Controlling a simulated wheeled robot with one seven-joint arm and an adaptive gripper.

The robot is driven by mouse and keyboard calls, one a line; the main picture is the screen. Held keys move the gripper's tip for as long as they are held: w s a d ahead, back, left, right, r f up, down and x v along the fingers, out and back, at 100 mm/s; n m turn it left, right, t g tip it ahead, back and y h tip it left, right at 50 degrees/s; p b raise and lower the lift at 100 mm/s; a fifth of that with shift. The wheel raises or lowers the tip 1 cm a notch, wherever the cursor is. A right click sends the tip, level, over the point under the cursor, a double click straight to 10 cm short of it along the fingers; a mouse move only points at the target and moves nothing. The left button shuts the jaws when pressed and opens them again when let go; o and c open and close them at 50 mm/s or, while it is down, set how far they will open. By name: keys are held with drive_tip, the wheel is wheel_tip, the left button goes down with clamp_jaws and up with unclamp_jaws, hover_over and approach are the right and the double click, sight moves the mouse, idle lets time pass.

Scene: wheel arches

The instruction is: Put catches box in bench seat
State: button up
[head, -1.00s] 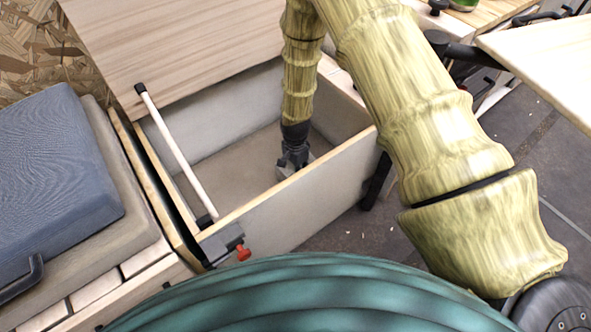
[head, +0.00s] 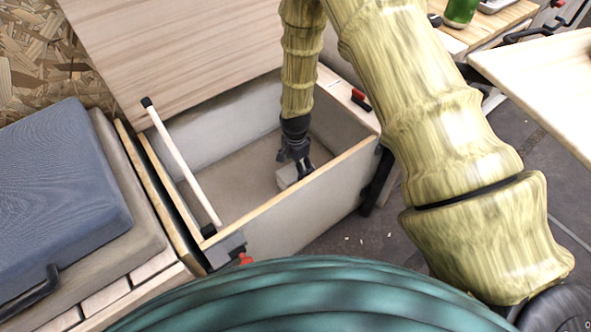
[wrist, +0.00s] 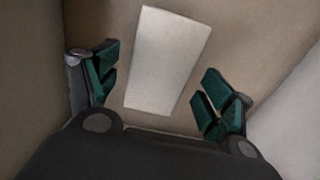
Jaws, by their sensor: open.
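The bench seat (head: 300,208) is an open wooden box with its lid (head: 180,45) raised and a pale stay rod on the left. My gripper (head: 297,170) reaches down inside it, near the front wall. The catches box (wrist: 167,60) is a small pale grey block lying on the seat's floor; in the head view it shows partly (head: 287,176) beside the fingers. In the wrist view my gripper (wrist: 160,92) is open, with one green-padded finger on each side and a gap to the block.
A blue-grey cushion (head: 60,190) lies on the bench to the left. A red-and-black catch (head: 360,98) sits on the far right rim. A green can (head: 461,12) stands on a table at the top right. The box walls stand close around my gripper.

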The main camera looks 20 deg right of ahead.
wheel_tip(320, 180, up, 5)
drive_tip(key=shift+p, duration=0.8)
idle(0.8)
